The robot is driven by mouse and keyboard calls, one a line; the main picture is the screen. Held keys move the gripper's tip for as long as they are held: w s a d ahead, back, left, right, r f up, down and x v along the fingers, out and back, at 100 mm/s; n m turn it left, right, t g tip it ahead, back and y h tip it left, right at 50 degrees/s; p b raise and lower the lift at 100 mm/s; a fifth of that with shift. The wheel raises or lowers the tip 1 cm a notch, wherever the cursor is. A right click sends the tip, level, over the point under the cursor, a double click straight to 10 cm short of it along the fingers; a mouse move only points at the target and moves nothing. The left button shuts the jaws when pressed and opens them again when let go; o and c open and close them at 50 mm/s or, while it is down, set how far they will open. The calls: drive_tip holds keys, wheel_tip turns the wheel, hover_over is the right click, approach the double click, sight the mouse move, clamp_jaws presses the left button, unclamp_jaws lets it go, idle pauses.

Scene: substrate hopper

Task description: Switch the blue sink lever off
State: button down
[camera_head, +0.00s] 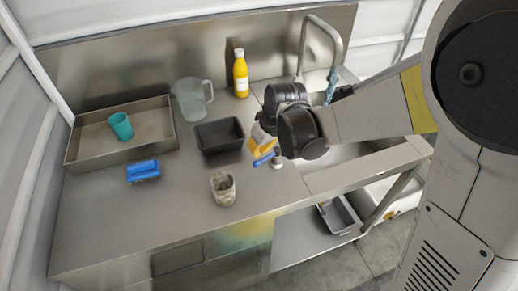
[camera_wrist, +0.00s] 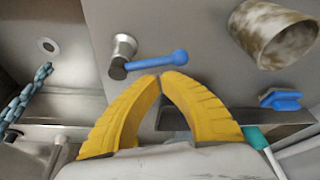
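The blue lever (camera_head: 264,159) sits on a small metal valve (camera_head: 277,161) at the front of the counter, left of the sink. In the wrist view, the blue lever (camera_wrist: 158,61) points right from the valve (camera_wrist: 122,52), with a round knob at its end. My gripper (camera_head: 259,147) has yellow fingers and hovers by the lever. In the wrist view, the fingertips of my gripper (camera_wrist: 161,76) meet, with nothing visible between them. They appear just below the lever in the picture; I cannot tell whether they touch it.
A stained cup (camera_head: 223,190) stands near the lever. The tall faucet (camera_head: 340,42) stands behind my arm. The front-left counter is clear.

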drive_tip(key=shift+s+d+n+g+y, duration=0.15)
drive_tip(key=shift+s+n+g+y, duration=0.3)
drive_tip(key=shift+n, duration=0.65)
drive_tip(key=shift+s+d+n, duration=0.25)
drive_tip(key=shift+s+n, duration=0.35)
drive_tip(key=shift+n, duration=0.6)
drive_tip(key=n, duration=0.1)
drive_tip(key=s+d+n+g, duration=0.1)
drive_tip(key=n, duration=0.1)
drive_tip(key=shift+s+g+y, duration=0.1)
drive_tip(key=shift+g+y, duration=0.15)
drive_tip(key=shift+y, duration=0.1)
drive_tip(key=n, duration=0.1)
drive_tip(key=d+n, duration=0.1)
drive_tip(key=n, duration=0.1)
drive_tip(key=s+n+g, duration=0.1)
drive_tip(key=shift+d, duration=0.35)
drive_tip(key=shift+s+d, duration=0.2)
drive_tip(key=shift+d, duration=0.45)
drive_tip(key=shift+a, duration=0.1)
